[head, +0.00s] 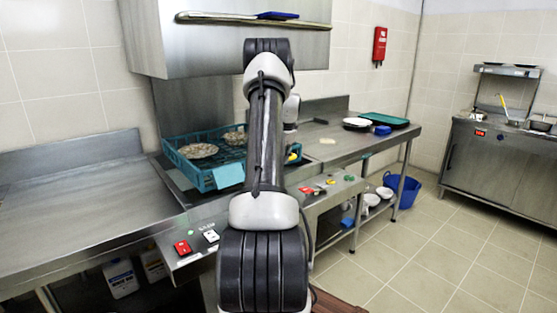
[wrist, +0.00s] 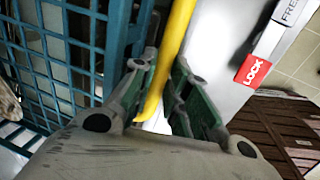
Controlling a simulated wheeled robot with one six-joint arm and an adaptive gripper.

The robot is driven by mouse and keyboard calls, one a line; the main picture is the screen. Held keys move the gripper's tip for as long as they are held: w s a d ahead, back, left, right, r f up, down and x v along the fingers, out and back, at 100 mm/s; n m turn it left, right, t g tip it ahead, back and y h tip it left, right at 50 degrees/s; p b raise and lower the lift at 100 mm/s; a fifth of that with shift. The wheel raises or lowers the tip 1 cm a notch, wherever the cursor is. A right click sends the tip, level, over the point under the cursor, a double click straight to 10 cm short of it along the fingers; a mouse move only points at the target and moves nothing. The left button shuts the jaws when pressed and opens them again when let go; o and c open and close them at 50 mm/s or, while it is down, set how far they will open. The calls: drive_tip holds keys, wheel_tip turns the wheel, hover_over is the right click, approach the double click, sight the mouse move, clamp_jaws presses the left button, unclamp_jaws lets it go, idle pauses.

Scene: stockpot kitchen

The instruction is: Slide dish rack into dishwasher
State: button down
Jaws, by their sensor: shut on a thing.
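The teal dish rack (head: 208,178) with plates in it sits low beneath the raised steel hood of the dishwasher (head: 225,45), partly hidden by my arm. In the wrist view the rack's lattice wall (wrist: 88,60) stands just left of my gripper (wrist: 166,65). My gripper's jaws are shut on a yellow curved rod-like piece (wrist: 178,35). Its far end runs out of the wrist view, so I cannot tell whether it joins the rack. In the head view a bit of yellow (head: 293,157) shows right of my arm, beside the rack; the gripper itself is mostly hidden there.
A steel counter (head: 80,195) lies clear at left. The right table (head: 350,147) carries plates, a blue item and a green tray (head: 385,120). A front panel has a red switch (head: 183,247). A blue bucket (head: 402,190) stands on the tiled floor at right.

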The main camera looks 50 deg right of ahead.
drive_tip(key=c, duration=1.4)
unclamp_jaws()
drive_tip(key=shift+a, duration=0.1)
